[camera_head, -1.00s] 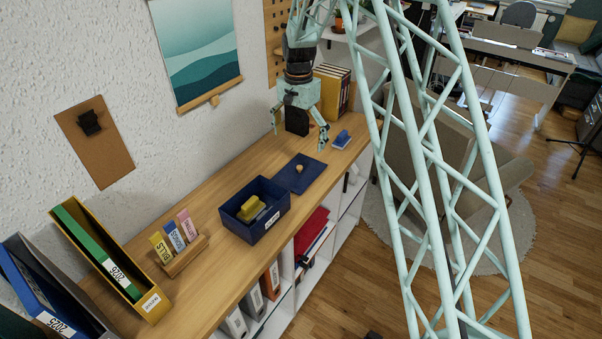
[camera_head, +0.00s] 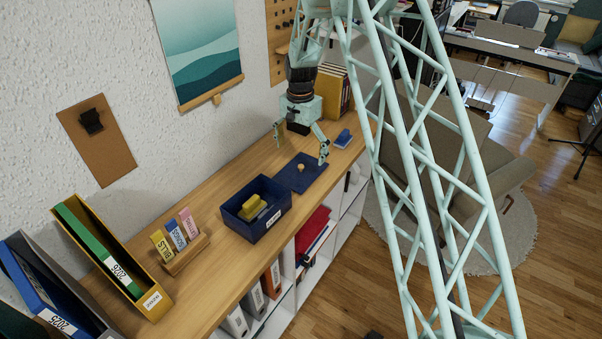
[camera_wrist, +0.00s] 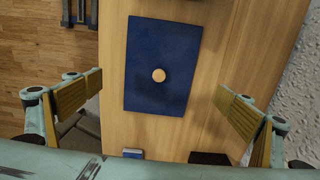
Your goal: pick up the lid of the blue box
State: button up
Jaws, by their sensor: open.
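The blue lid (camera_head: 290,181) lies flat on the wooden shelf top, with a small round wooden knob (camera_head: 301,167) in its middle. The lid (camera_wrist: 142,92) and its knob (camera_wrist: 159,75) also show in the wrist view, between and beyond the fingers. The blue box (camera_head: 272,226) stands open to the left of the lid, with yellow things (camera_head: 252,208) inside. My gripper (camera_head: 301,151) is open and empty, above the far part of the lid. In the wrist view its two fingers (camera_wrist: 160,97) are wide apart, one on each side of the lid.
A small blue object (camera_head: 342,138) lies right of the lid near the front edge. Yellow binders (camera_head: 333,90) stand behind my gripper. A wooden holder with labelled cards (camera_head: 185,256) and magazine files (camera_head: 110,260) stand at the left. The wall (camera_head: 215,130) runs along the back.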

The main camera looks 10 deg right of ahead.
aim_at(301, 166)
jog(key=shift+f, duration=1)
jog(key=shift+d+f, duration=0.1)
jog(key=shift+f, duration=2.5)
jog(key=shift+s, duration=0.1)
jog(key=c, duration=1.5)
jog(key=shift+c, duration=0.7)
jog(key=shift+f, duration=0.1)
